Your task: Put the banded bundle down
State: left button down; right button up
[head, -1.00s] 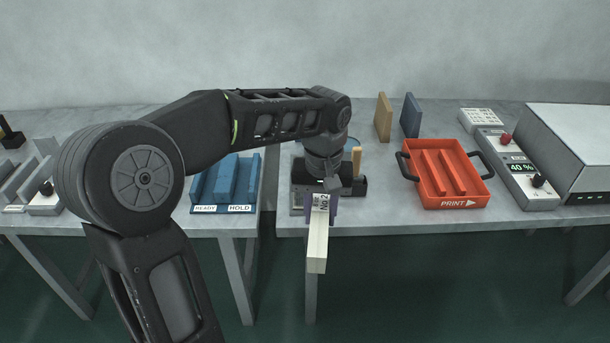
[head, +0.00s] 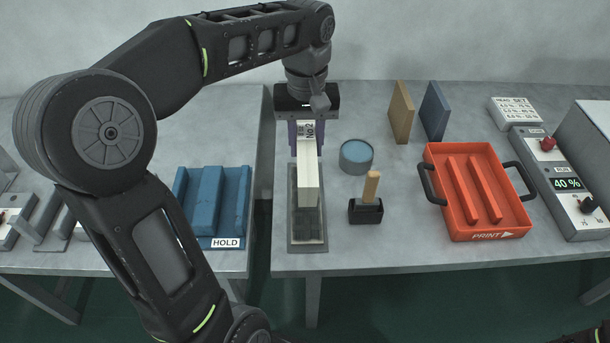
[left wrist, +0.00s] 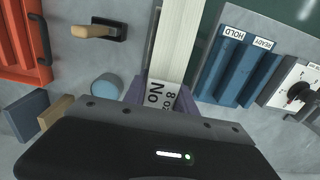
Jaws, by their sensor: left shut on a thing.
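The banded bundle (head: 308,182) is a long, pale stack with a white band marked No2. My left gripper (head: 306,142) is shut on its banded end, with purple fingers on both sides. The bundle points toward the front edge of the bench, over a narrow grey tray (head: 291,228) with dark blocks at its near end. I cannot tell whether the bundle touches the tray. In the left wrist view the bundle (left wrist: 178,42) runs away from the fingers. My right gripper is not in view.
A black block with a wooden handle (head: 367,208) and a round blue-topped tin (head: 356,156) are right of the tray. The orange PRINT tray (head: 437,215) is farther right. A blue ribbed HOLD rack (head: 246,215) stands left, across a gap between benches.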

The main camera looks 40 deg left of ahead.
pick_arm(q)
jog(key=shift+w+a+r, duration=0.1)
jog(key=shift+w, duration=0.1)
jog(key=shift+s, duration=0.1)
jog(key=shift+f, duration=3.1)
jog(key=shift+f, duration=1.9)
